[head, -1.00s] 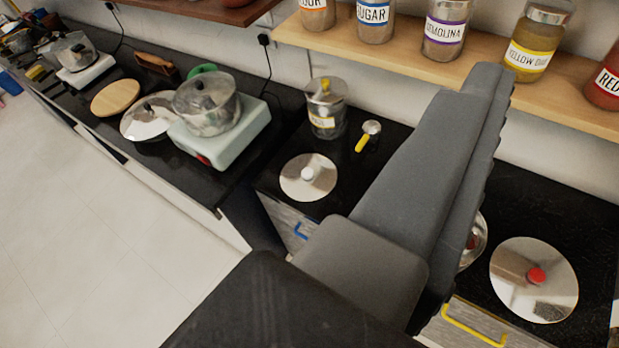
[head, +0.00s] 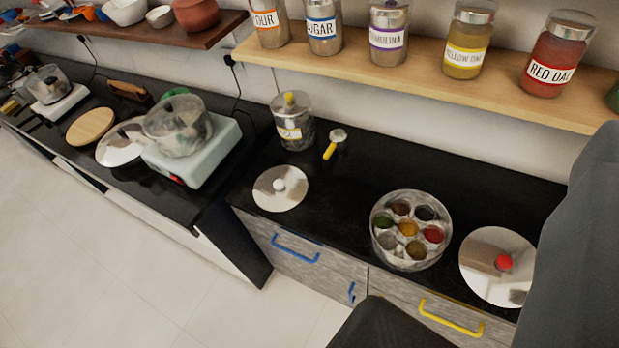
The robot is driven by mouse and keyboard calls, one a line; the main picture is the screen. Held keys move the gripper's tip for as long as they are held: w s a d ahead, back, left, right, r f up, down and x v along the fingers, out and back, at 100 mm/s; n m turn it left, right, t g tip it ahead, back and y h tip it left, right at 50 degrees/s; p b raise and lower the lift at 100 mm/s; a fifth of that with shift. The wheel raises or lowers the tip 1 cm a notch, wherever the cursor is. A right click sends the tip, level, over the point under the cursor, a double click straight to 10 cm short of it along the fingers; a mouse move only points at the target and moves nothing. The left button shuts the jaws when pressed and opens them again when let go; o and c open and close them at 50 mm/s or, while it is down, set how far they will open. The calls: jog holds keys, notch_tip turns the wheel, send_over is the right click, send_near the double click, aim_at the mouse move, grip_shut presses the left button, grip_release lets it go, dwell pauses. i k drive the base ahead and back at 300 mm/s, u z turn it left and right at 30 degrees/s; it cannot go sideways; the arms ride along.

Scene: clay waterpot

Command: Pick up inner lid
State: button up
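Two round shiny lids lie flat on the black counter. One lid with a white knob (head: 280,188) is left of centre; the other, with a red knob (head: 498,267), is at the right. Which of them is the inner lid I cannot tell. Between them stands an open round steel spice box (head: 411,230) with several small cups of coloured spices.
A shelf (head: 400,80) with labelled jars hangs above. A pot (head: 178,128) sits on a stove at left. Drawers with a blue handle (head: 295,249) and yellow handle (head: 450,318) face forward.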

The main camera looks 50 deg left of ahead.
aim_at(280, 188)
jog(key=z, duration=2.65)
jog(key=k, duration=2.35)
jog(key=u, duration=1.8)
jog(key=i, duration=0.6)
jog(key=u, duration=0.05)
